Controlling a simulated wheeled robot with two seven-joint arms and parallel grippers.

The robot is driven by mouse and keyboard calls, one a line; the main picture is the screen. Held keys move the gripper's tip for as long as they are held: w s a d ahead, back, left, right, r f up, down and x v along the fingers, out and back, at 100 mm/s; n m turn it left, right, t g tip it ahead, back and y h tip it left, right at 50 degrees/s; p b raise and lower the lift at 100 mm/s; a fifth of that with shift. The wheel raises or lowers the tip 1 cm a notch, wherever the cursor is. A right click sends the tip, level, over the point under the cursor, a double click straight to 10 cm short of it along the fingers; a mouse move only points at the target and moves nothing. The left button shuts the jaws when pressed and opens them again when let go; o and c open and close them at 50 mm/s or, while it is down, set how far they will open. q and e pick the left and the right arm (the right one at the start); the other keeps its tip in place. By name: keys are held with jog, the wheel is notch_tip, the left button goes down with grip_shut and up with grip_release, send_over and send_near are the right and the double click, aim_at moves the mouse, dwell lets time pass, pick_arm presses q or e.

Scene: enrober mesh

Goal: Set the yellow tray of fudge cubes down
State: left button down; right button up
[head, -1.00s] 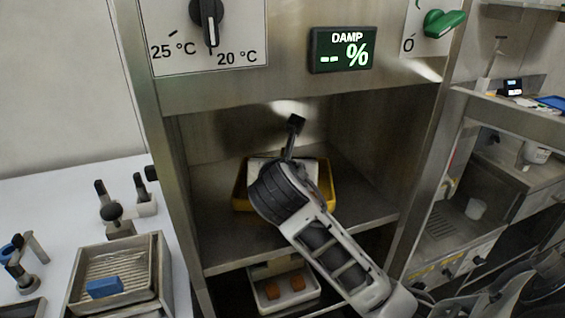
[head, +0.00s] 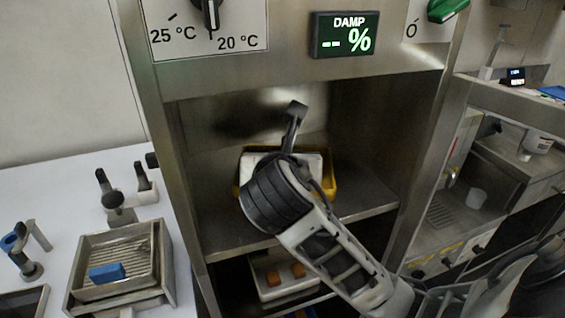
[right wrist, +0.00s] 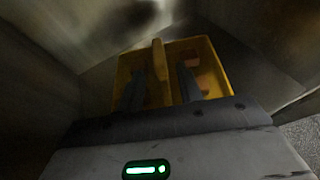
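The yellow tray (head: 331,180) is inside the steel cabinet, low over the upper shelf (head: 235,232), and appears to rest on it. My right arm reaches in from the front, and its gripper body hides most of the tray. In the right wrist view the tray (right wrist: 125,75) lies beyond the fingers, with brownish cubes (right wrist: 190,57) dimly visible inside. A tan upright bar (right wrist: 158,58) stands at its middle. My right gripper (right wrist: 160,68) has its fingers apart on either side of this bar, with gaps showing. My left gripper is not in view.
A pale tray (head: 272,291) with orange-brown cubes stands on the level below. Cabinet side walls flank my right arm closely. On the left, a white table (head: 60,205) holds a metal tray (head: 82,285) with a blue block (head: 107,272). Another steel machine stands at right.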

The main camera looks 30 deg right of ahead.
jog(key=v, duration=0.6)
dwell(0.4)
